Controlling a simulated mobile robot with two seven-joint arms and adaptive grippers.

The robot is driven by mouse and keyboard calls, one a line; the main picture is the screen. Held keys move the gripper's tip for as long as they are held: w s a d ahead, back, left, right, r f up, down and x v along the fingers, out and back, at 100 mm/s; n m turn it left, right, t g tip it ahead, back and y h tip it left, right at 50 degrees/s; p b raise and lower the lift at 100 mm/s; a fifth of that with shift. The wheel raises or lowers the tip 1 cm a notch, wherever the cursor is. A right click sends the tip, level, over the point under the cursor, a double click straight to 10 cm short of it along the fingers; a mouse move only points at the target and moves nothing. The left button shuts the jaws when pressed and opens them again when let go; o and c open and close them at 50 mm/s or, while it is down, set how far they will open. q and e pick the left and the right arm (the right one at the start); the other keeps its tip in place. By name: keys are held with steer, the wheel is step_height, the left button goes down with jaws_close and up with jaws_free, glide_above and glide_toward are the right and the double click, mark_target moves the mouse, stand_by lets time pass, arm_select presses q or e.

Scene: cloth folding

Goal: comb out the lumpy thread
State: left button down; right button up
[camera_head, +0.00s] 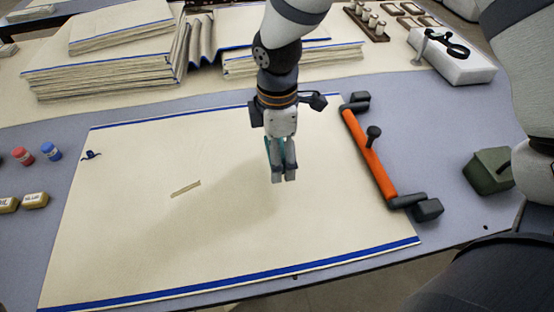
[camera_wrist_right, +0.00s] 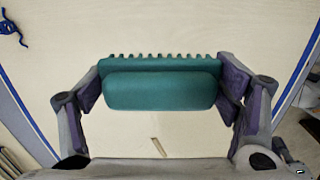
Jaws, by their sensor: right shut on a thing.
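A cream cloth with blue edge stripes (camera_head: 130,250) lies flat on the table; it fills much of the wrist view (camera_wrist_right: 200,30). A short tan, raised-looking strip (camera_head: 186,189), perhaps the lumpy thread, lies on the cloth left of my right gripper; it also shows in the wrist view (camera_wrist_right: 157,147). My right gripper (camera_head: 283,178) points down above the cloth. It is shut on a teal comb (camera_wrist_right: 160,90), whose row of teeth shows along its far edge. A small tangle of blue thread (camera_head: 91,155) lies near the cloth's left edge. My left gripper is out of view.
An orange bar with black clamps (camera_head: 370,155) lies along the cloth's right edge. Red (camera_head: 23,156) and blue (camera_head: 51,151) spools stand at left. Folded cloth stacks (camera_head: 110,75) are behind. A dark green box (camera_head: 488,172) is at right.

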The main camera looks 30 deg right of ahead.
steer(key=shift+r, duration=0.8)
steer(key=shift+r, duration=0.1)
steer(key=shift+r, duration=1.4)
